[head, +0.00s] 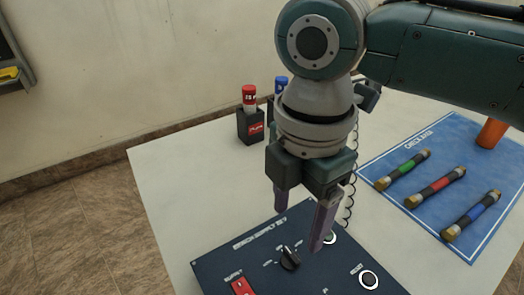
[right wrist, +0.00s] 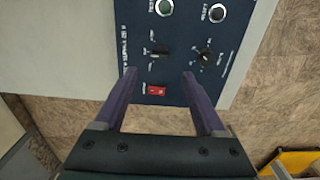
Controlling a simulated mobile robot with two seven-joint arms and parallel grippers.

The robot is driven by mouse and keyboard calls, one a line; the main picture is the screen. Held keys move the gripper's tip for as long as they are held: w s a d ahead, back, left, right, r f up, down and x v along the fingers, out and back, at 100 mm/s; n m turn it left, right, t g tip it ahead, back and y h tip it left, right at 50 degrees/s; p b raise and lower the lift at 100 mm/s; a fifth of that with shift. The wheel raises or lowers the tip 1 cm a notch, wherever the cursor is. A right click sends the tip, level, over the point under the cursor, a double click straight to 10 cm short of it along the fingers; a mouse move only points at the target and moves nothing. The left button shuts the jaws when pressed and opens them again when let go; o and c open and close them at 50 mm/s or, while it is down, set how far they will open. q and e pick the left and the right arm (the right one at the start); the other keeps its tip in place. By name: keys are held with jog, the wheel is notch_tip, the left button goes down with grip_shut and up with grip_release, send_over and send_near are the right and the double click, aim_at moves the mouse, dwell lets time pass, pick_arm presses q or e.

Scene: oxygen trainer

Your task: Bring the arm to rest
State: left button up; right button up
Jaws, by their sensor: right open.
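My right gripper (head: 298,232) hangs above the dark blue control panel (head: 215,255), its two purple fingers apart with nothing between them. The right wrist view also shows the open gripper (right wrist: 158,74) over the panel's edge. A black knob (head: 289,258) stands on the panel just below the fingers. A red rocker switch (head: 242,287) is at the panel's lower left. A round button (head: 369,280) is at the right, and another (head: 330,237) is partly behind a finger. The right wrist view shows a second knob (right wrist: 206,57). My left gripper is not in view.
The panel sits on a white table (head: 175,175). A blue mat (head: 400,215) at right holds cylinders with green (head: 404,167), red (head: 437,187) and blue (head: 472,213) bands. An orange cylinder (head: 491,133) stands at its back. A black holder (head: 250,127) with a red-capped cylinder (head: 249,97) stands behind the gripper.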

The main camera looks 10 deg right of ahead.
jog(key=shift+r, duration=0.8)
